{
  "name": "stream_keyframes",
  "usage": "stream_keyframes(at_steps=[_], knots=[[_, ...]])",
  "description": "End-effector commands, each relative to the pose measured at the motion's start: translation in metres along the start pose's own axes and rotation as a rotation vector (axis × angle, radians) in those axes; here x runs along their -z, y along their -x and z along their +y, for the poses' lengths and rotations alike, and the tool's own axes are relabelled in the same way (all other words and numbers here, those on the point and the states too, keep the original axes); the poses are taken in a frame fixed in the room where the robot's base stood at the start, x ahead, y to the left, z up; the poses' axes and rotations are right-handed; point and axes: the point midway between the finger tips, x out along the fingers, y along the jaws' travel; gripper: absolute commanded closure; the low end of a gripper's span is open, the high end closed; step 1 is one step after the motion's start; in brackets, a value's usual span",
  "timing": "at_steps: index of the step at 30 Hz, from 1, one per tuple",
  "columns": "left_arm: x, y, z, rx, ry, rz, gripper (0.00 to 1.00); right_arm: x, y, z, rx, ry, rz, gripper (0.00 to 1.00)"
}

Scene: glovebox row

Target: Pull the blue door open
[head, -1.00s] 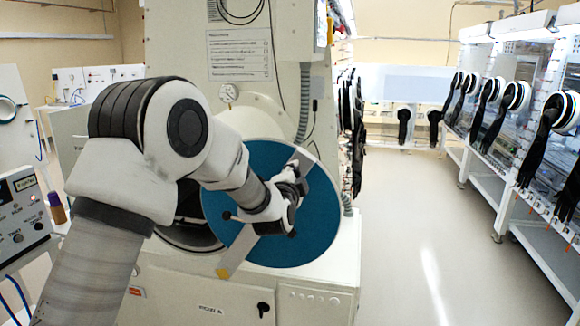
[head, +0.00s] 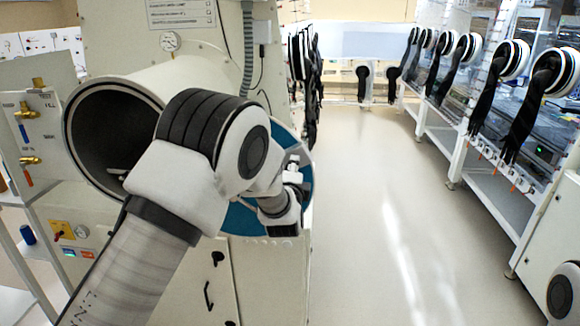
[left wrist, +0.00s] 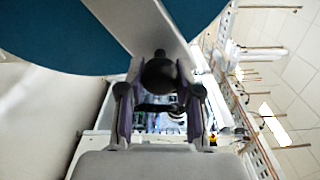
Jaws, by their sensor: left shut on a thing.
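The blue door (head: 241,219) is a round disc with a grey bar across it. In the head view it stands swung to the right of the round chamber opening (head: 92,132), largely hidden behind my left arm. My left gripper (head: 293,182) is at the door's right part. In the left wrist view the blue door (left wrist: 60,35) fills the top, with the grey bar (left wrist: 135,22) ending near a dark round knob (left wrist: 159,74). The left gripper (left wrist: 159,98) is shut on this knob, one finger on each side. My right gripper is not in view.
A cream cabinet (head: 185,285) carries the chamber. A panel with brass valves (head: 30,135) stands at the left. A glovebox row with black gloves (head: 525,105) lines the right. The aisle floor (head: 390,220) between is clear.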

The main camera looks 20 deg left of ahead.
Motion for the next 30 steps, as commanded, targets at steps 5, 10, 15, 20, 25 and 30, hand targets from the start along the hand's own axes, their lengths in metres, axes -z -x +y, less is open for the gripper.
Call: stream_keyframes(at_steps=[5, 10, 15, 20, 25, 30], knots=[[0.000, 0.000, 0.000, -0.001, 0.001, 0.000, 1.00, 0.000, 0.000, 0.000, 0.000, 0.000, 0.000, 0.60], [0.000, 0.000, 0.001, -0.002, 0.001, -0.001, 0.41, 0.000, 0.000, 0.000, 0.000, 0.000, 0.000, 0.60], [-0.001, 0.000, 0.001, -0.002, 0.001, -0.001, 0.41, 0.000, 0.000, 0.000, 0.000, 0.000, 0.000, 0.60], [0.000, 0.004, 0.000, -0.001, 0.001, 0.000, 0.41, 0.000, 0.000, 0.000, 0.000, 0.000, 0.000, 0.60], [0.000, 0.034, 0.001, -0.003, -0.002, 0.001, 0.41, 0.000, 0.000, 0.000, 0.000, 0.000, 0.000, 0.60], [0.001, 0.065, 0.001, -0.002, -0.002, 0.001, 0.41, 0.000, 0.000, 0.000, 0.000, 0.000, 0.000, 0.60]])
